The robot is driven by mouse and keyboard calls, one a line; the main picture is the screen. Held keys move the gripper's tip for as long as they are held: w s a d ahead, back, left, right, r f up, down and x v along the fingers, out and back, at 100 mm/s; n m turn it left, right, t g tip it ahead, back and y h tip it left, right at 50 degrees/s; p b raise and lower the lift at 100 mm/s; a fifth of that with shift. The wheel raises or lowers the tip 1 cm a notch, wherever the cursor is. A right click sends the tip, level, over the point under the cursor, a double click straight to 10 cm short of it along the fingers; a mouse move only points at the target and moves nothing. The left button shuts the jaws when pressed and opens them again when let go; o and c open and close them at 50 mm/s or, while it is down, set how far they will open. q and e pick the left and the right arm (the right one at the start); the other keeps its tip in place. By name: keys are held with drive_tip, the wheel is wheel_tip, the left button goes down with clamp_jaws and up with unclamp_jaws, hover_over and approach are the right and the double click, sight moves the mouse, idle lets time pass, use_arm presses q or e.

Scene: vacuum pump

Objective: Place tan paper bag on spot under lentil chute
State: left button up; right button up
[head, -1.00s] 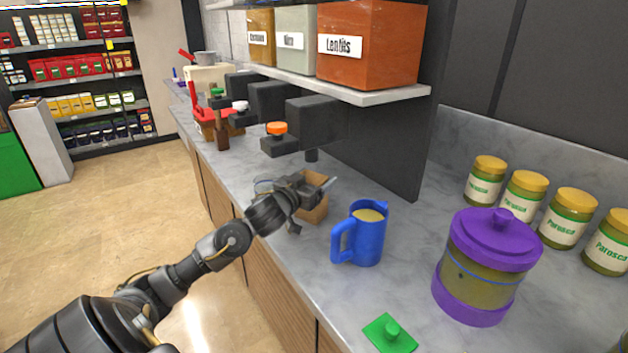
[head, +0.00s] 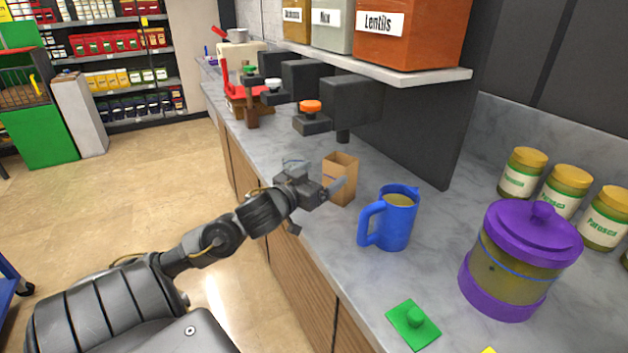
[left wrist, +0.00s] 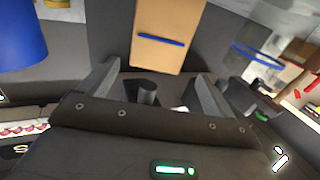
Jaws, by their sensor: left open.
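The tan paper bag (head: 341,178) stands upright on the marble counter, below and close to the lentil chute (head: 343,134). My right gripper is not in view.
A blue mug (head: 397,220) with a handle stands to the right of the bag. The shelf (head: 400,75) with bins overhangs the counter.

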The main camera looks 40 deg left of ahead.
use_arm(q)
drive_tip(key=shift+s+f, duration=0.2)
drive_tip(key=shift+s, duration=0.4)
drive_tip(key=shift+s+f, duration=0.2)
drive_tip(key=shift+s, duration=0.4)
